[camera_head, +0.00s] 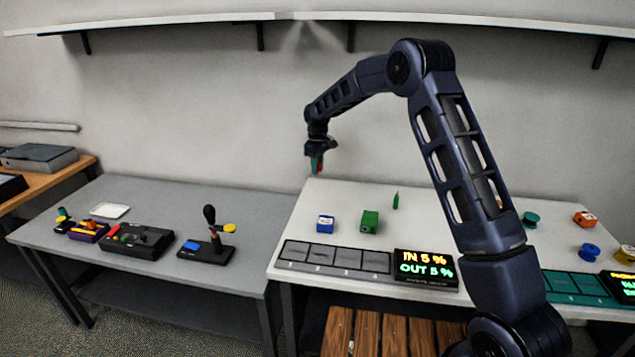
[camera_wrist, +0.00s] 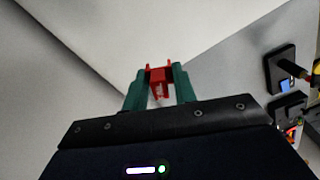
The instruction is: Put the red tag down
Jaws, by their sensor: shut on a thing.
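My gripper (camera_head: 316,161) is raised above the back left corner of the white table, near the wall. It is shut on the red tag (camera_wrist: 158,81), which sits between the two green fingers in the wrist view. In the head view only a little red shows at the fingers, so the tag is mostly hidden there. The tag is held in the air, apart from the white table (camera_head: 325,203) below.
A grey slotted strip (camera_head: 335,257) and a lit display (camera_head: 426,267) lie in front. The grey table (camera_head: 165,193) holds joystick devices and a white tray (camera_head: 109,211).

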